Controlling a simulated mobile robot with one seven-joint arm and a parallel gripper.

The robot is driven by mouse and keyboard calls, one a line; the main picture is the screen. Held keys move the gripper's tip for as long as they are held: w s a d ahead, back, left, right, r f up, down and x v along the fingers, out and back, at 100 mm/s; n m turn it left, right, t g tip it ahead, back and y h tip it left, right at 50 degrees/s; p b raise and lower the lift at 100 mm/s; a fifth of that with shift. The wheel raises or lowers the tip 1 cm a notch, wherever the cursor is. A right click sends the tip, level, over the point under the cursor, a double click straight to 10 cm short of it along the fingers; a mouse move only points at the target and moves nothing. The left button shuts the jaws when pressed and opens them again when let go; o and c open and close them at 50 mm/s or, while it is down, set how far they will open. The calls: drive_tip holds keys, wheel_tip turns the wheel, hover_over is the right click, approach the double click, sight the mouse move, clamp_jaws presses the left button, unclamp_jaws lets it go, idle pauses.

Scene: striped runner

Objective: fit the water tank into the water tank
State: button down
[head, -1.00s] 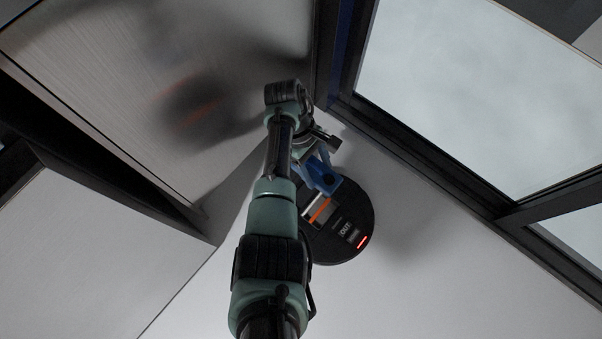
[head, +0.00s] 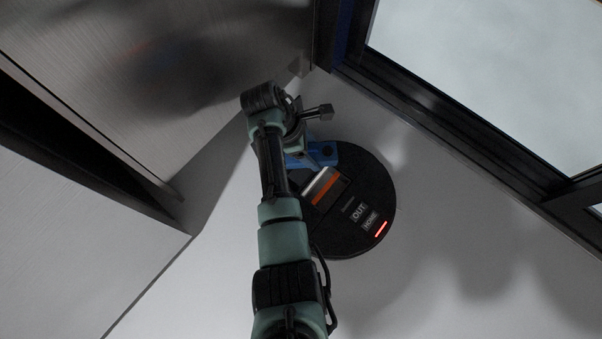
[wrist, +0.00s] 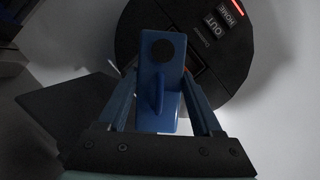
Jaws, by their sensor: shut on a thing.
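A blue water tank with a round black cap (wrist: 160,48) and a raised blue ridge is between the two blue fingers of my gripper (wrist: 162,82), which is shut on it. The tank also shows in the head view (head: 325,152), partly behind my arm, over the upper left edge of a round black robot vacuum (head: 372,178). The vacuum also fills the top of the wrist view (wrist: 238,62). It has OUT and HOME buttons, a red light and a silver-and-orange strip by a dark recess (head: 325,190). I cannot tell whether the tank touches the vacuum.
A grey cabinet (head: 190,60) stands at upper left, with a dark gap below it. A dark-framed glass panel (head: 470,60) is at right. Pale floor (head: 450,250) is clear right of the vacuum. A dark flat plate (wrist: 65,108) shows at left in the wrist view.

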drive_tip(key=shift+f+b, duration=4.45)
drive_tip(key=shift+f, duration=0.85)
drive_tip(key=shift+f, duration=0.45)
drive_tip(key=shift+c, duration=0.2)
unclamp_jaws()
drive_tip(key=shift+f, duration=0.1)
drive_tip(key=p+v, duration=0.4)
drive_tip(key=v, duration=0.2)
drive_tip(key=p+v, duration=0.5)
drive_tip(key=v, duration=0.2)
drive_tip(key=shift+d, duration=0.25)
